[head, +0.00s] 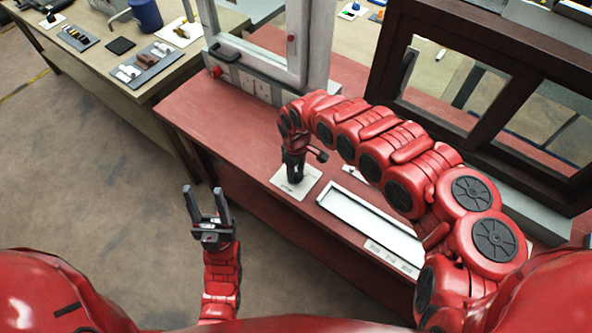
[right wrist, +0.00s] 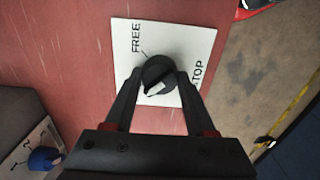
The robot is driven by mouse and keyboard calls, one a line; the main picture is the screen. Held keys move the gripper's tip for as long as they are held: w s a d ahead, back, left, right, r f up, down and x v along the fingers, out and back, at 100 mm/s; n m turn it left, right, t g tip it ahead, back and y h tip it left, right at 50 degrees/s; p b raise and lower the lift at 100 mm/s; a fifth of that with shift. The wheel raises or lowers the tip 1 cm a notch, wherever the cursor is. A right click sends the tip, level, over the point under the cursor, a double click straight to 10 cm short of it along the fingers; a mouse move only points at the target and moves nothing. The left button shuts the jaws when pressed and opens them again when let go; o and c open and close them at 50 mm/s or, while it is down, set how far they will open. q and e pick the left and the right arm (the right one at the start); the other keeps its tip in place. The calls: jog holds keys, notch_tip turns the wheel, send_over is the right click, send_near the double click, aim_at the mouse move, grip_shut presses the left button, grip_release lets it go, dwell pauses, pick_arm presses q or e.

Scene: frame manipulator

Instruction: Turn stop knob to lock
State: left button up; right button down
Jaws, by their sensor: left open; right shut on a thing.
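The stop knob (right wrist: 158,72) is a round black knob on a white plate (right wrist: 188,38) printed FREE and STOP. In the right wrist view my right gripper (right wrist: 159,80) has a finger on each side of the knob and is shut on it. A pale mark shows on the knob; I cannot tell its exact setting. In the head view the right gripper (head: 294,170) points down over the white plate (head: 309,179) and hides most of the knob. My left gripper (head: 204,194) is open and empty, in front of the red bench and over the floor.
The red bench (head: 200,110) carries a long white tray (head: 365,212) right of the plate. A grey frame (head: 258,48) and a dark brown frame (head: 400,60) stand behind. A side table (head: 175,78) with small parts is at upper left. Floor at left is clear.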

aim_at(297, 169)
dwell(0.3)
jog(key=shift+c, duration=1.2)
grip_release()
jog(key=r, duration=0.4)
jog(key=r+b, duration=0.1)
jog(key=r, duration=0.4)
jog(key=shift+w+d+b, duration=0.2)
jog(key=shift+b, duration=0.1)
notch_tip(297, 169, up, 8)
jog(key=p, duration=0.5)
jog(key=shift+s+a+r+p, duration=0.15)
jog(key=shift+r+p, duration=0.1)
jog(key=shift+p, duration=0.15)
